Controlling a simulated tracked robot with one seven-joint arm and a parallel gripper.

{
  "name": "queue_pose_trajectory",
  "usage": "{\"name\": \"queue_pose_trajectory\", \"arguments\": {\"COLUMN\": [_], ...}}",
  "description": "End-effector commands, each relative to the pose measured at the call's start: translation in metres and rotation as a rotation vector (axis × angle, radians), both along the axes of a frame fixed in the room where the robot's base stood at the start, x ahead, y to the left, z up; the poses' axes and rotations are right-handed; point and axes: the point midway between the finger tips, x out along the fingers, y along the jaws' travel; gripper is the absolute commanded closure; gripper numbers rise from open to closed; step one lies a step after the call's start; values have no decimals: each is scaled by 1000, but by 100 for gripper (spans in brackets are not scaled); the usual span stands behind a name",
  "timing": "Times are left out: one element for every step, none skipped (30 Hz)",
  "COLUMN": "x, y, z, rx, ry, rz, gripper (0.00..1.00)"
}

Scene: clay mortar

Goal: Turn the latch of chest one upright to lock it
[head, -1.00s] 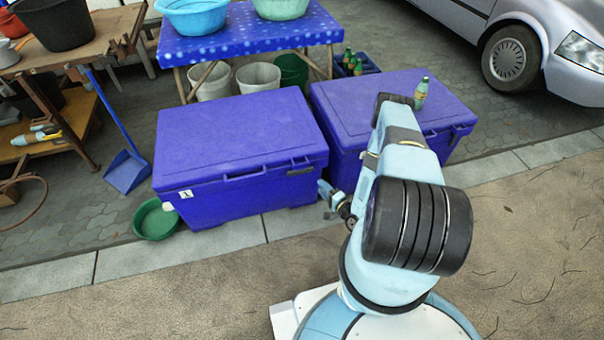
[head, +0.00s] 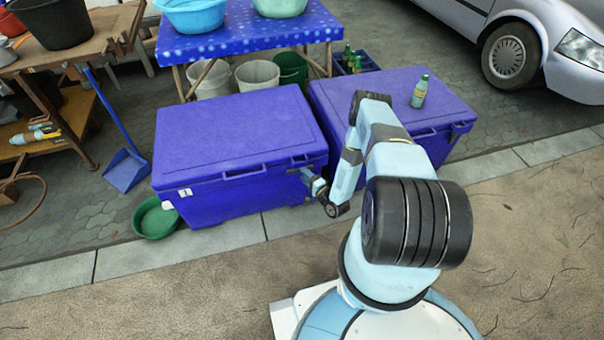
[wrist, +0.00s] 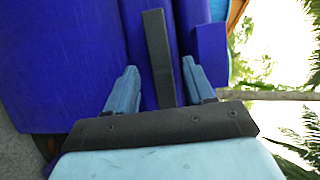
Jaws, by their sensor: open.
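Chest one (head: 235,135) is the blue chest on the left, lid closed, with a small white label (head: 185,192) marked 1. Its dark grey latch (wrist: 156,45) is a flat bar in the wrist view. In the head view the latch lay level at the chest's front right, and my gripper (head: 309,178) now covers much of it. In the wrist view my gripper (wrist: 160,72) is open, with one finger on each side of the bar. Gaps show between the bar and both fingers, and nothing is gripped.
A second blue chest (head: 445,103) stands right of chest one, behind my arm, with a green bottle (head: 420,91) on its lid. A green basin (head: 155,219) and a blue dustpan (head: 126,171) lie left of chest one. The paving in front is clear.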

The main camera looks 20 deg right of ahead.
Motion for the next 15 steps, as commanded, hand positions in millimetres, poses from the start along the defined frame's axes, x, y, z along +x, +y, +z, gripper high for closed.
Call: {"name": "queue_pose_trajectory", "arguments": {"x": [6,9,12,15,16,18,19,20,21,22,22,22,22,22,22], "y": [2,3,5,6,7,7,8,8,8,9,9,9,9,9,9], "z": [0,0,0,0,0,0,0,0,0,0,0,0,0,0,0], "rx": [-1,-1,-2,-2,-2,-2,-2,-2,-1,-1,-1,-1,-1,-1,-1], "ry": [-1,-2,-1,-1,-1,-1,-1,-1,0,0,0,0,0,0,0], "rz": [0,0,1,1,1,1,1,1,0,0,0,0,0,0,0], "gripper": [47,47,47,47,47,47,47,47,47,47,47,47,47,47,47]}}
